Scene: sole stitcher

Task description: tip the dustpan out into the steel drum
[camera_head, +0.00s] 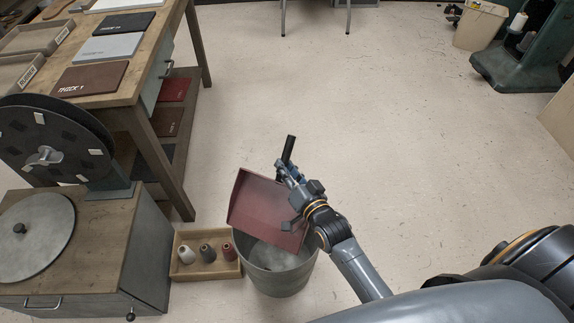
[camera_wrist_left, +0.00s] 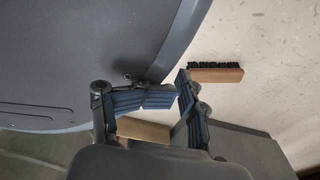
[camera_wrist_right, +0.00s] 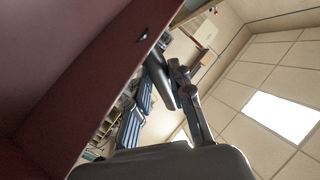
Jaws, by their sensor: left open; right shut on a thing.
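A dark red dustpan (camera_head: 265,208) is tilted steeply over the steel drum (camera_head: 282,277) in the head view, its pan overlapping the drum's rim. The pan looks bare inside. Part of the drum's grey inside shows below it. My right gripper (camera_head: 290,175) is shut on the dustpan's black handle (camera_head: 290,148). In the right wrist view the dustpan (camera_wrist_right: 70,70) fills the left side, close to the fingers. My left gripper (camera_wrist_left: 160,98) is open in the left wrist view, with nothing between its fingers; it is out of the head view.
A wooden tray (camera_head: 210,268) with several thread cones stands left of the drum. A wooden table (camera_head: 140,95) and a cabinet (camera_head: 150,262) with a wheel are further left. A brush (camera_wrist_left: 216,73) lies on the floor near my left gripper. The floor beyond the drum is clear.

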